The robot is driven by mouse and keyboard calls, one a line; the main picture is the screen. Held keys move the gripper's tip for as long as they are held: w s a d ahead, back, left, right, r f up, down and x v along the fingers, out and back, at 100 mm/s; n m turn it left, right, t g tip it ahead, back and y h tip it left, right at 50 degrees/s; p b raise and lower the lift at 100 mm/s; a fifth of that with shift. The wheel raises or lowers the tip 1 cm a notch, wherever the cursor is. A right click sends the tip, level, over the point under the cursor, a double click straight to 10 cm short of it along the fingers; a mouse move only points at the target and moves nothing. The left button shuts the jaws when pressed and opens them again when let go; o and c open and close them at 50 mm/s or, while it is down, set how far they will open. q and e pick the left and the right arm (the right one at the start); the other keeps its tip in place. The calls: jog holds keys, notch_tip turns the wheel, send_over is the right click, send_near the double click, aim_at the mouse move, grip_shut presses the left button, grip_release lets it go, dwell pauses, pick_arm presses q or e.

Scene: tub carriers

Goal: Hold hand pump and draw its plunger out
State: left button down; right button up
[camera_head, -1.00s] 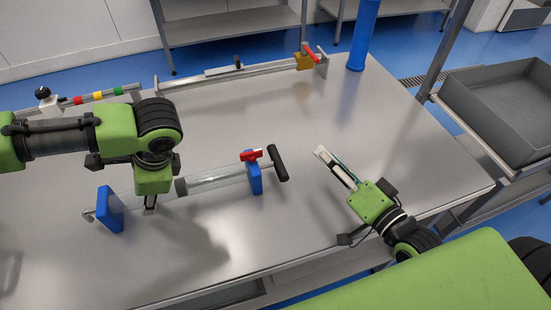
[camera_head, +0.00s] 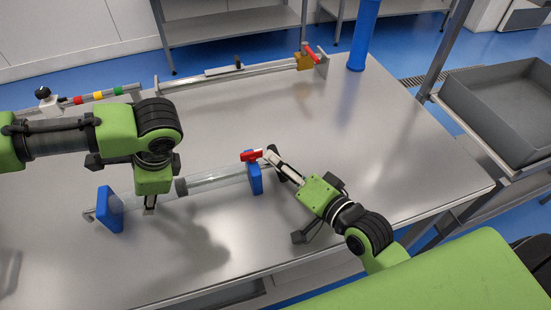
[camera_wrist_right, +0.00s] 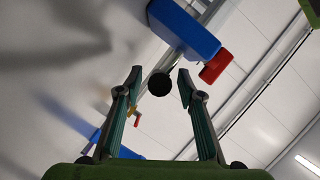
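The hand pump has a clear barrel (camera_head: 215,180) between two blue blocks, a left one (camera_head: 110,209) and a right one (camera_head: 255,178), and lies across the table. A red piece (camera_head: 251,155) is on the right block. The black plunger handle (camera_head: 291,177) is partly hidden behind my right gripper (camera_head: 270,156). In the right wrist view the fingers (camera_wrist_right: 160,76) are spread, with the round black handle end (camera_wrist_right: 159,84) between them. My left gripper (camera_head: 150,207) points down at the barrel's left part; its fingers are mostly hidden, so its grip is unclear.
A long rail with an orange block (camera_head: 304,61) and red lever lies along the back of the table (camera_head: 380,140). A rod with coloured bands (camera_head: 98,96) is at back left. A blue column (camera_head: 364,35) stands at back right. A grey tub (camera_head: 505,110) is right of the table.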

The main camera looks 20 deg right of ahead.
jog(key=shift+x, duration=1.2)
grip_shut()
pick_arm(q)
jog(key=shift+a, duration=0.1)
pick_arm(e)
jog(key=d, duration=1.2)
jog(key=shift+s+d+f, duration=0.1)
jog(key=shift+d+f, duration=0.1)
jog(key=shift+d, duration=0.05)
jog(key=shift+d+r, duration=0.1)
jog(key=shift+d, duration=0.5)
grip_release()
jog(key=shift+a, duration=0.1)
